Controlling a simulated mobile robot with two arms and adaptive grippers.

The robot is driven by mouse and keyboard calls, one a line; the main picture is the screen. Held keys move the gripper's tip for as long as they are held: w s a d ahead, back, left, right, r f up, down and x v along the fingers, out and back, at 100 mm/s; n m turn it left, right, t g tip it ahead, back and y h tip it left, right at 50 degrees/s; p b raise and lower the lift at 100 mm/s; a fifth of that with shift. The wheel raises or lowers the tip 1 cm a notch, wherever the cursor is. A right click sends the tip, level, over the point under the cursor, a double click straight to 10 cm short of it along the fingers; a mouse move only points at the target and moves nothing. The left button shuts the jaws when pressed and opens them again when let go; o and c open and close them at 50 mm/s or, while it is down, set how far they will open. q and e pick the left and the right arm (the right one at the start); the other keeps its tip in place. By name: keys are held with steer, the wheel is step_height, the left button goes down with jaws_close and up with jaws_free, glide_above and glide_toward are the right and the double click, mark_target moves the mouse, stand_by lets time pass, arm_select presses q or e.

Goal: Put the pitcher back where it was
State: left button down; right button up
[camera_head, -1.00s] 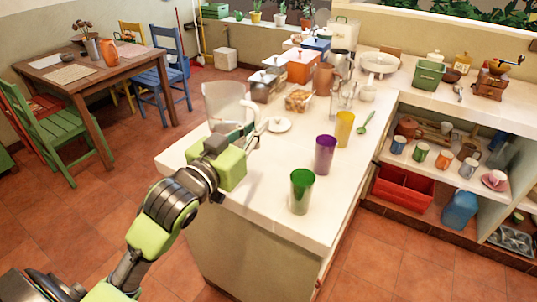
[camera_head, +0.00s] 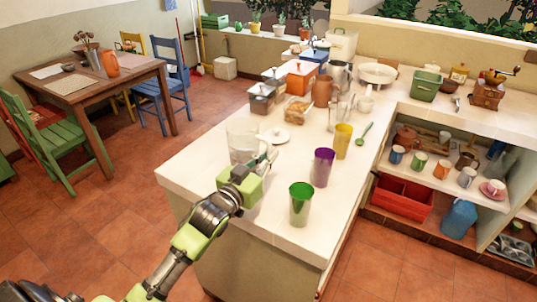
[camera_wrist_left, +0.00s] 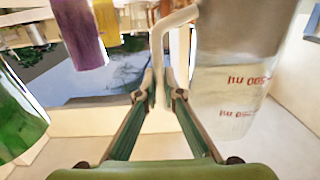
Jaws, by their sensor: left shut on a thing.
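The pitcher (camera_head: 243,142) is clear and upright, over the near left part of the white counter in the head view. I cannot tell whether its base touches the counter. In the left wrist view the pitcher (camera_wrist_left: 232,75) fills the right side, with red measuring marks. My left gripper (camera_head: 264,165) is shut on its handle; the fingertips (camera_wrist_left: 163,92) meet around it in the wrist view. My right gripper is not in view.
A green cup (camera_head: 299,206), a purple cup (camera_head: 322,168) and a yellow cup (camera_head: 342,143) stand right of the pitcher. A white lid (camera_head: 274,136) lies behind it. Several canisters stand farther back. The counter's near left corner is clear.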

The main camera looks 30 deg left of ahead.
arm_select(q)
steer(key=shift+r, duration=0.1)
steer(key=c, duration=2.2)
jaws_free()
steer(key=shift+f, duration=0.2)
steer(key=shift+s+r, duration=0.1)
steer(key=shift+s, duration=0.05)
steer(key=s, duration=0.4)
steer(key=s+b, duration=0.1)
steer(key=s, duration=0.3)
steer(key=s+b, duration=0.1)
steer(key=s, duration=0.2)
steer(key=shift+s+a, duration=0.3)
steer(key=shift+s, duration=0.1)
